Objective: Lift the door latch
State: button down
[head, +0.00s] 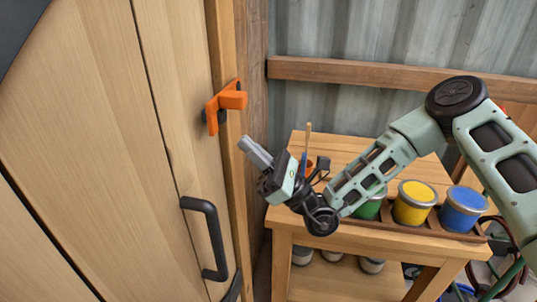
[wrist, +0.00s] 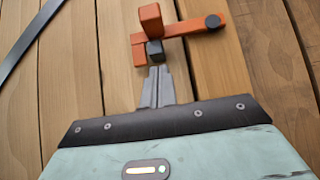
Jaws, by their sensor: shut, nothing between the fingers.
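The orange door latch (head: 226,104) is mounted at the edge of the wooden door (head: 168,110), by the door frame. In the wrist view the latch (wrist: 180,30) shows as an orange bar with a dark round pivot at its right end, an upright orange block and a small dark grey block beneath. My gripper (head: 243,144) is shut and empty, just below and right of the latch in the head view. In the wrist view its grey fingertips (wrist: 159,70) point at the latch, close below the dark block. I cannot tell whether they touch it.
A black door handle (head: 210,240) is below the latch. A wooden table (head: 300,222) stands at the right, under my arm, with green, yellow (head: 414,203) and blue (head: 462,210) paint cans in a tray. A corrugated metal wall (head: 345,30) is behind.

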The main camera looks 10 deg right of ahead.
aim_at(237, 103)
jog(key=r+p, duration=0.1)
jog(key=a+r, duration=0.1)
jog(key=r, duration=0.1)
jog(key=r+p, duration=0.1)
jog(key=r, duration=0.1)
jog(key=shift+w+a+r+p, duration=0.2)
jog(key=shift+w+p, duration=0.05)
jog(key=shift+p, duration=0.05)
